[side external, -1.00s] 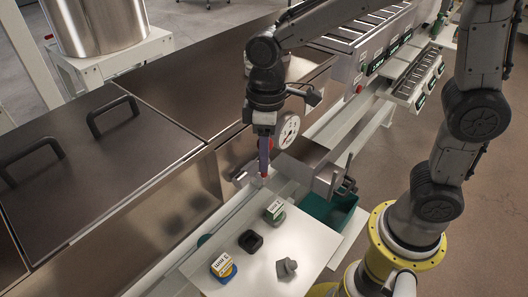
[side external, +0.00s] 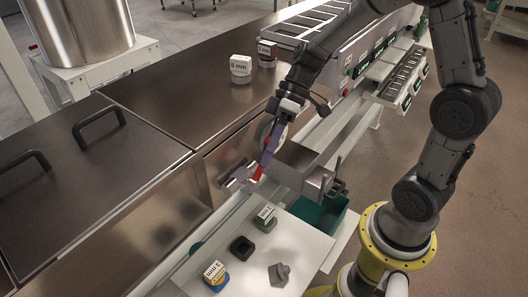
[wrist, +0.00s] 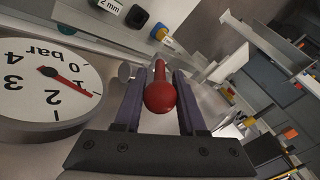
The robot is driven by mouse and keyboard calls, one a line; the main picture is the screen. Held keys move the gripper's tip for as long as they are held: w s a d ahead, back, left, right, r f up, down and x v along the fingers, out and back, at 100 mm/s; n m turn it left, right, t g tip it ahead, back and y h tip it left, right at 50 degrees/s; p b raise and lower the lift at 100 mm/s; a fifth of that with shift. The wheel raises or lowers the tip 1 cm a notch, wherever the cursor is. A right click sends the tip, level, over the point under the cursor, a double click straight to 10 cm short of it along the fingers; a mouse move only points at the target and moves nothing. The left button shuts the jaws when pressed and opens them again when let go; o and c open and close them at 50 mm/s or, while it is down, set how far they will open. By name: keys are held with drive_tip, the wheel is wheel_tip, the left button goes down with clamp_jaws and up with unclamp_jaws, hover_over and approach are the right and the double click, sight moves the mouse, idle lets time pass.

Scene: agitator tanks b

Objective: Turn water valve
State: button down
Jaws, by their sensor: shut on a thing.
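The water valve has a red lever with a round red knob (wrist: 160,97), which shows in the wrist view between my two purple fingers. My gripper (wrist: 157,84) is shut on this lever, with one finger on each side. In the side view my gripper (side external: 263,160) is tilted, its fingertips pointing down and to the left. The red lever (side external: 258,174) shows just below them, beside the metal pipework. The valve body is mostly hidden by the gripper.
A round white pressure gauge (wrist: 45,82) with a red needle is close on the left in the wrist view. A white table (side external: 308,243) with small blocks stands below.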

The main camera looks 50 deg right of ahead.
drive_tip(key=shift+d+f+y, duration=0.15)
drive_tip(key=shift+d+y, duration=0.1)
drive_tip(key=shift+y, duration=0.15)
drive_tip(key=c, duration=0.6)
unclamp_jaws()
drive_tip(key=shift+o, duration=0.2)
drive_tip(key=v, duration=1.4)
drive_tip(key=shift+f, duration=0.15)
